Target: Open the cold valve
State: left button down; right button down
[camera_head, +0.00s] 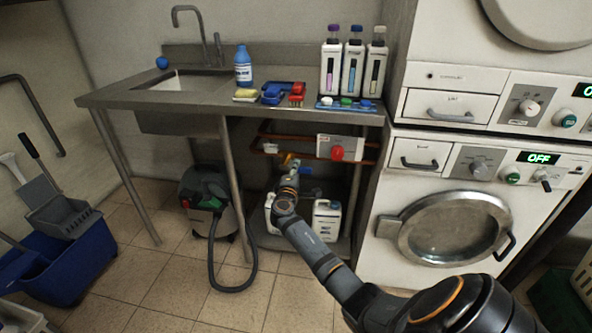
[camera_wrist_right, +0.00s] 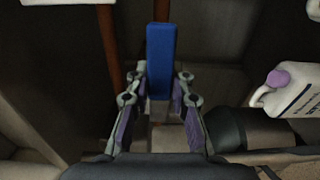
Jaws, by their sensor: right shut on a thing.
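The cold valve's handle is a blue lever (camera_wrist_right: 161,55), standing upright in the right wrist view between the fingers of my right gripper (camera_wrist_right: 158,100). The fingers are shut on its lower part, and its upper part sticks out beyond them. In the head view my right gripper (camera_head: 287,172) is under the sink counter, by the pipes. A small bit of the blue lever (camera_head: 305,170) shows just right of it there. The valve body is mostly hidden by my gripper. My left gripper is not in view.
Copper pipes (camera_head: 275,137) run under the counter (camera_head: 185,99). A red knob (camera_head: 337,153) sits on a white plate to the right of my gripper. White jugs (camera_head: 326,222) stand below. A vacuum (camera_head: 207,200) stands left, washing machines (camera_head: 378,240) right.

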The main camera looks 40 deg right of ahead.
jog(key=shift+f, duration=0.1)
jog(key=c, duration=1.2)
grip_release()
jog(key=shift+o, duration=0.2)
jog(key=v, duration=1.2)
jog(key=shift+s, duration=0.1)
